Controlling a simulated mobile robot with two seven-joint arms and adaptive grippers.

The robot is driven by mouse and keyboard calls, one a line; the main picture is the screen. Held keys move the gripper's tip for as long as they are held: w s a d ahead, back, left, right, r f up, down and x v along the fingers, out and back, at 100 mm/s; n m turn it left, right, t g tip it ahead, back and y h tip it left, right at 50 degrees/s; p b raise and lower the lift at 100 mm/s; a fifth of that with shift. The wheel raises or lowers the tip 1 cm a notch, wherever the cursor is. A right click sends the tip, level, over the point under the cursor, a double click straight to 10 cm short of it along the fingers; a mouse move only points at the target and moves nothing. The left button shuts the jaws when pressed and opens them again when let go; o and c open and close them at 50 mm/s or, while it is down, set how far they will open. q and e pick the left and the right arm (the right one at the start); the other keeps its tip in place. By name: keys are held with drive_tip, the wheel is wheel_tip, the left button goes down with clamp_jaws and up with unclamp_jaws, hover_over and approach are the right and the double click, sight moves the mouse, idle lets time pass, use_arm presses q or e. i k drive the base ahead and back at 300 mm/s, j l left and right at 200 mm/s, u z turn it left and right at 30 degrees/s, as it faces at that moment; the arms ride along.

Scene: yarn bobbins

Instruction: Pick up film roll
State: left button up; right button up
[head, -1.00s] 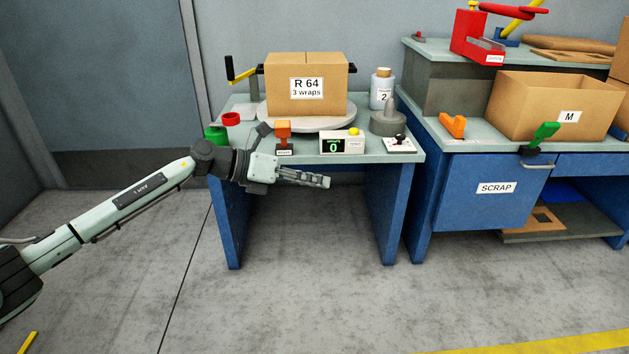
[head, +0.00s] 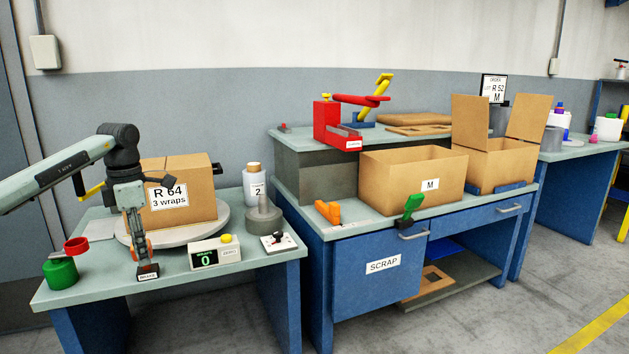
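A pale upright roll with a tan core top (head: 254,184), labelled "2", stands at the back right of the left table (head: 95,285); it looks like the film roll. My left gripper (head: 142,256) points down at the table's front, left of the roll and well apart from it. Its fingers overlap a small orange item with a black labelled base (head: 148,272). I cannot tell whether they grip it. My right gripper is not in view.
A box marked "R 64 3 wraps" (head: 190,204) sits on a round turntable (head: 222,222) behind my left gripper. A grey stepped cylinder (head: 263,218), counter (head: 209,257) and switch panel (head: 279,243) stand near the roll. A green pot (head: 61,271) is at left.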

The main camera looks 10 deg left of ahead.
sight(254, 177)
drive_tip(key=i+j+z, duration=0.45)
drive_tip(key=i+j, duration=1.4)
drive_tip(key=i+l+z, duration=0.05)
